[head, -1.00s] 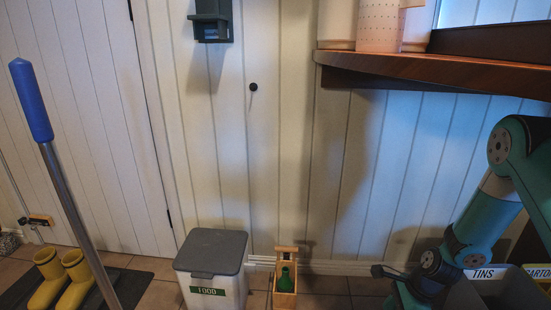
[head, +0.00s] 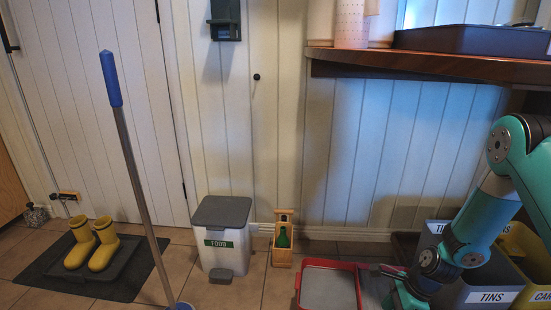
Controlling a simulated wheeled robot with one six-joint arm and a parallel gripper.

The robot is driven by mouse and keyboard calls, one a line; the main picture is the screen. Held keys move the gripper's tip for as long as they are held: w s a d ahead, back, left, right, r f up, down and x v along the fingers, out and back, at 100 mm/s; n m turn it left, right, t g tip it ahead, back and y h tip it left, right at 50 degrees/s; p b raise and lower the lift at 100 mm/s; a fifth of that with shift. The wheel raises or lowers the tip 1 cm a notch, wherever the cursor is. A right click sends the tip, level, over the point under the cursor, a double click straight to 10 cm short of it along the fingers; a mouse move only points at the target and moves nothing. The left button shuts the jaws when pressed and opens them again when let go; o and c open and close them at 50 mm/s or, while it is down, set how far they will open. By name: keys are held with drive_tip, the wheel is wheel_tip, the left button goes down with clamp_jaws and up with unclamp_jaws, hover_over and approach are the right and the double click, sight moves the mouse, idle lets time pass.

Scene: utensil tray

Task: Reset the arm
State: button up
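My teal arm comes in at the right edge and bends down to the bottom of the head view. Its wrist is low, in front of the grey bin marked TINS (head: 490,297). My gripper (head: 374,284) is only partly made out as a dark shape beside the wrist, at the right edge of a red-rimmed grey tray (head: 303,272). I cannot tell whether its fingers are open or shut, or whether they touch the tray.
A wooden shelf (head: 420,66) with a dark tray (head: 470,40) is above. A FOOD pedal bin (head: 222,238), a wooden bottle carrier (head: 283,258), yellow boots (head: 92,243) on a mat and a blue-handled pole (head: 130,165) stand left. A yellow bin (head: 525,245) is at right.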

drive_tip(key=s+a+r+n+p, duration=0.15)
drive_tip(key=a+r+n, duration=0.4)
drive_tip(key=r, duration=0.65)
drive_tip(key=s+a+r+n, duration=0.2)
drive_tip(key=a+r+n, duration=0.2)
drive_tip(key=r+n, duration=0.5)
drive_tip(key=s+a+r+n+p, duration=0.1)
drive_tip(key=s+a+r+n, duration=0.1)
drive_tip(key=s+r+n, duration=0.55)
drive_tip(key=s+a+r+n+p, duration=0.1)
drive_tip(key=s+a+r+n, duration=0.3)
drive_tip(key=s+r, duration=0.65)
wheel_tip(320, 180, up, 38)
drive_tip(key=d+n+p, duration=0.1)
drive_tip(key=p, duration=3.7)
drive_tip(key=shift+s+d, duration=0.3)
